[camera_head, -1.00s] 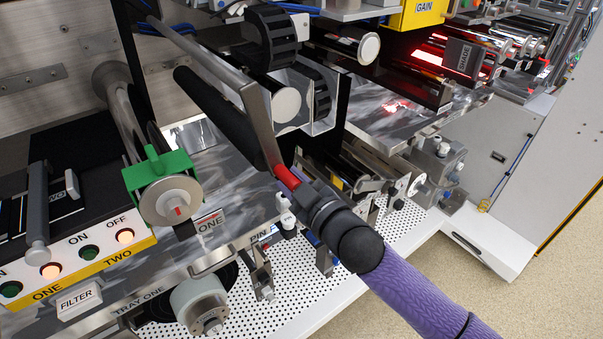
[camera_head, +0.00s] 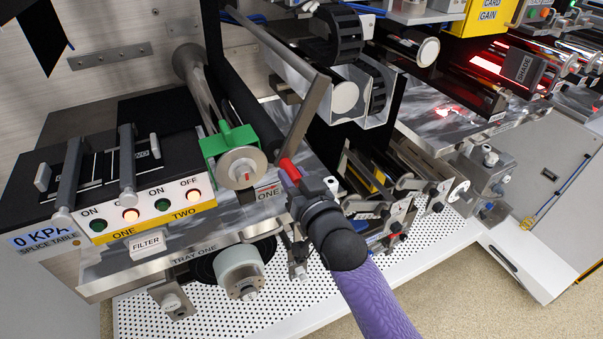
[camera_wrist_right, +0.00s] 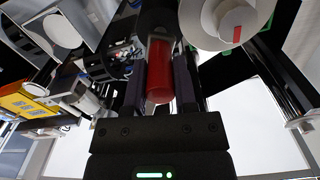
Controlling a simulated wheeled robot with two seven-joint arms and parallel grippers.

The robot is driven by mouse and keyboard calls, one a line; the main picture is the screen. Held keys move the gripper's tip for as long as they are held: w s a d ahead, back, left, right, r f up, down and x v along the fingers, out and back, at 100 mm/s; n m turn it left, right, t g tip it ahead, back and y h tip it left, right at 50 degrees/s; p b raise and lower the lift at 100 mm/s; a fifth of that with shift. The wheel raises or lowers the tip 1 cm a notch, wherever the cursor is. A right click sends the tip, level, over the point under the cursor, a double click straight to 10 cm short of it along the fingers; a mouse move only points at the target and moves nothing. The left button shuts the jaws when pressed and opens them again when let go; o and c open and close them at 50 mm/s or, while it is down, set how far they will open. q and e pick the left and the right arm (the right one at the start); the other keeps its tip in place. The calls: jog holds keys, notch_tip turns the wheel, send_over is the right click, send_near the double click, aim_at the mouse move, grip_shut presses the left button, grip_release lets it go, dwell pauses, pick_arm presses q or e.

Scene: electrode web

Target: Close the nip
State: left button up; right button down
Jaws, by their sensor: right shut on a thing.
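The nip's grey metal lever arm (camera_head: 300,122) hangs down from a long bar (camera_head: 262,38) and ends in a red handle (camera_head: 289,170). My right gripper (camera_head: 296,182) is shut on that handle. In the right wrist view the red handle (camera_wrist_right: 160,75) lies between the two dark fingers (camera_wrist_right: 161,88). A black roller (camera_head: 246,110) runs behind the lever, close to the metal shaft (camera_head: 203,95) with the green clamp (camera_head: 229,143). I cannot tell whether roller and shaft touch. My left gripper is not in view.
The splice table's button panel (camera_head: 150,218) is at the left. A grey-white roll (camera_head: 242,272) sits below, above the perforated tray (camera_head: 215,312). A bracket with a white roller end (camera_head: 345,97) is right of the lever. Brackets and rollers (camera_head: 375,180) crowd right of my gripper.

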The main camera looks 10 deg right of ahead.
jog(key=shift+a+r+m, duration=0.1)
jog(key=shift+r+m, duration=0.15)
jog(key=shift+m, duration=0.05)
jog(key=c, duration=0.7)
grip_release()
jog(key=shift+c, duration=0.2)
jog(key=o, duration=0.3)
jog(key=shift+s+a, duration=0.15)
jog(key=shift+a, duration=0.15)
jog(key=shift+o, duration=0.2)
jog(key=shift+d, duration=0.15)
jog(key=shift+f, duration=0.1)
jog(key=b+v, duration=0.1)
jog(key=v, duration=0.8)
jog(key=shift+s, duration=0.35)
jog(key=shift+d, duration=0.15)
